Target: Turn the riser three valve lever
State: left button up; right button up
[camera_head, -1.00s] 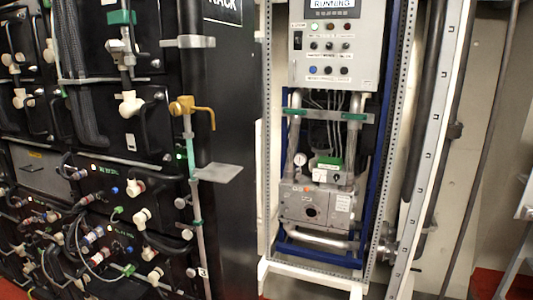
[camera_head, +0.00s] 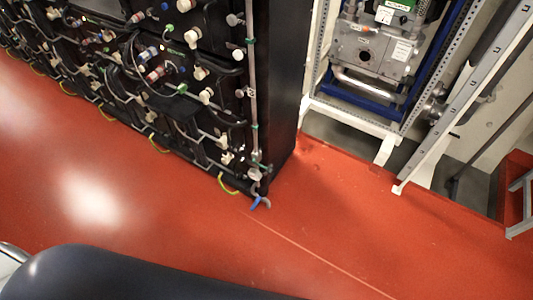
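A thin grey riser pipe (camera_head: 252,95) runs down the near corner of the black battery rack (camera_head: 284,70) in the upper middle. At its foot, close to the floor, is a small blue piece (camera_head: 256,203); I cannot tell whether it is a lever. The yellow valve lever seen higher on this pipe earlier is out of view above the top edge. I cannot tell which riser is number three. Neither of my grippers is in view.
The red floor (camera_head: 330,230) is clear in front of the rack. Yellow-green loops (camera_head: 158,145) stick out along the rack's foot. A white frame (camera_head: 350,117) with a grey pump unit (camera_head: 375,47) stands at upper right. A red step (camera_head: 515,180) is at far right.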

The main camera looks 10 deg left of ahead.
aim_at(270, 170)
jog(key=i+l+u, duration=0.15)
jog(key=u, duration=0.3)
jog(key=i+l+u, duration=0.1)
jog(key=u, duration=0.4)
jog(key=l+u, duration=0.45)
jog(key=i+j, duration=0.05)
